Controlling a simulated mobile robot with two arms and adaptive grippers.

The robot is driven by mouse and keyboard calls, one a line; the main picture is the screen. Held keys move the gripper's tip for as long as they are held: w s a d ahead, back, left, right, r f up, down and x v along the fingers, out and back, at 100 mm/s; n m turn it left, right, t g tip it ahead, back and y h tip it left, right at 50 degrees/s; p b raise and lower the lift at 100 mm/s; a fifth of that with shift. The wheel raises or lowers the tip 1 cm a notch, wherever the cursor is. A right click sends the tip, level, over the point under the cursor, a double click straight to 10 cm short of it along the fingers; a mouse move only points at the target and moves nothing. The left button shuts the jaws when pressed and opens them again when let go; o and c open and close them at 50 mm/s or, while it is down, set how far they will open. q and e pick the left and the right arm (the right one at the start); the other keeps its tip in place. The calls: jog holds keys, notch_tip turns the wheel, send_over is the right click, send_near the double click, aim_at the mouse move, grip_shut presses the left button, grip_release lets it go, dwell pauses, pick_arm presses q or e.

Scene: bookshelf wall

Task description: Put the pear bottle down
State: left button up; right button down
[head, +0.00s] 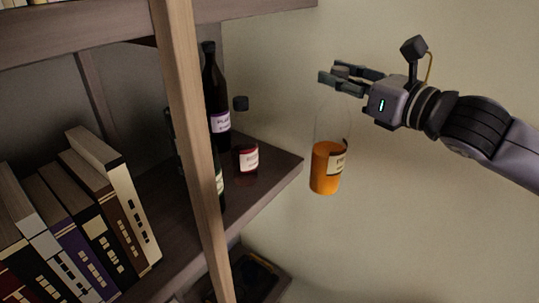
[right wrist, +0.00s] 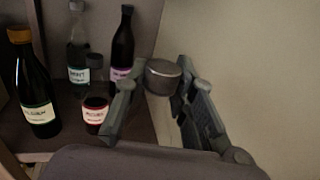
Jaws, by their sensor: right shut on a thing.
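The pear bottle (head: 326,168) is clear glass with orange liquid and a pale label, only partly readable. It hangs nearly upright in the air to the right of the shelf board's (head: 262,182) end, apart from it. My left gripper is not in view.
On the shelf stand a tall dark bottle (head: 214,95), a red-labelled bottle (head: 247,160) and others partly behind the wooden post (head: 188,130). Books (head: 90,215) fill the left. An upper board (head: 250,12) hangs above. The red-labelled bottle stands near the board's end.

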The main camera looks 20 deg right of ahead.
jog(key=shift+s+d+r, duration=0.1)
jog(key=shift+d+r, duration=0.1)
jog(key=shift+r, duration=0.3)
jog(key=shift+s+d+r, duration=0.1)
jog(key=shift+d+r, duration=0.05)
jog(key=shift+r, duration=0.35)
jog(key=shift+w+a+r, duration=0.2)
jog(key=shift+w+r, duration=0.05)
jog(key=shift+w, duration=0.2)
jog(key=f+p+x, duration=0.2)
jog(key=p+x, duration=0.1)
jog(key=x, duration=0.5)
jog(key=f+p+x, duration=0.1)
jog(key=p+x, duration=0.2)
jog(key=x, duration=0.6)
jog(key=shift+f, duration=0.35)
jog(key=c, duration=1.8)
grip_release()
jog(key=shift+f, duration=0.25)
jog(key=o, duration=0.5)
jog(key=shift+c, duration=0.2)
